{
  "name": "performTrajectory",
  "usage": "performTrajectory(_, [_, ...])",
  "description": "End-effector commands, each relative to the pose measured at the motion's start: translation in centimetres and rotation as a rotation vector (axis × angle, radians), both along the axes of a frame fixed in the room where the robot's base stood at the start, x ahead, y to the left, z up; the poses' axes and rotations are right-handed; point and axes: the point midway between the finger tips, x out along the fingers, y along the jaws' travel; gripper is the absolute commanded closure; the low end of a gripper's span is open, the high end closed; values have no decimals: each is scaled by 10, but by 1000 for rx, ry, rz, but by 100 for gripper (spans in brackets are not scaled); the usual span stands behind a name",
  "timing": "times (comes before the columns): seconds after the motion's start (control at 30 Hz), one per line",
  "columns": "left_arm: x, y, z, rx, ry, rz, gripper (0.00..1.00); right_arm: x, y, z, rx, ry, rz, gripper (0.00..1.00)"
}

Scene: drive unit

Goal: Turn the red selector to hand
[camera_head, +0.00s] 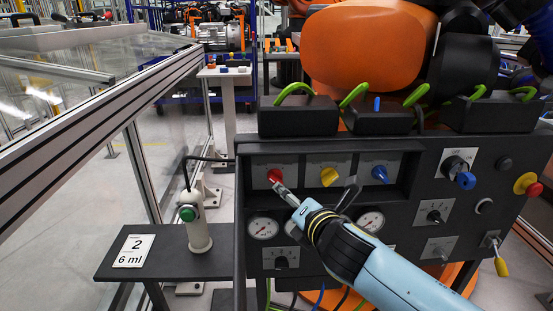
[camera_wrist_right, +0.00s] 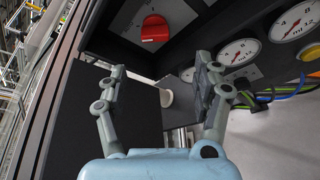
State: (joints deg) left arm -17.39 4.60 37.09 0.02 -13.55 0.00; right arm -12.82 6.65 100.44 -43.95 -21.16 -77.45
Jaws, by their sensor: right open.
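The red selector (camera_head: 274,175) is the leftmost of three coloured knobs in the recessed row of the dark panel. In the right wrist view the red selector (camera_wrist_right: 155,29) shows as a round knob on a light plate, above and beyond the fingertips. Its setting is too small to read. My right gripper (camera_head: 315,187) is open and empty in front of the panel, with one finger just below and right of the selector. The right wrist view shows both fingers of the gripper (camera_wrist_right: 160,66) spread apart, with nothing between them. My left gripper is out of view.
A yellow knob (camera_head: 329,176) and a blue knob (camera_head: 379,173) sit right of the red one. Gauges (camera_head: 263,228) are below. A white dispenser with a green button (camera_head: 188,213) stands on a side shelf (camera_head: 190,266) at left. More switches fill the panel's right side.

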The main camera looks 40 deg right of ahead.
Motion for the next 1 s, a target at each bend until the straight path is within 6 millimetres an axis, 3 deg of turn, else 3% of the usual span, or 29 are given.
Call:
performTrajectory(0.03, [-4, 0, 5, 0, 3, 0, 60, 3, 0, 7, -21, -2, 11, 33])
performTrajectory(0.17, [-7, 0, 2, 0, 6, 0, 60, 14, -2, 4, -41, -3, 20, 33])
performTrajectory(0.6, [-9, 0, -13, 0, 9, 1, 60, 89, -22, -20, -36, -3, 19, 33])
performTrajectory(0.8, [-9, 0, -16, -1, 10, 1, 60, 102, -26, -23, -35, -2, 17, 33])
performTrajectory(1.0, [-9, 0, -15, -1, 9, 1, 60, 103, -26, -23, -35, -2, 17, 33])
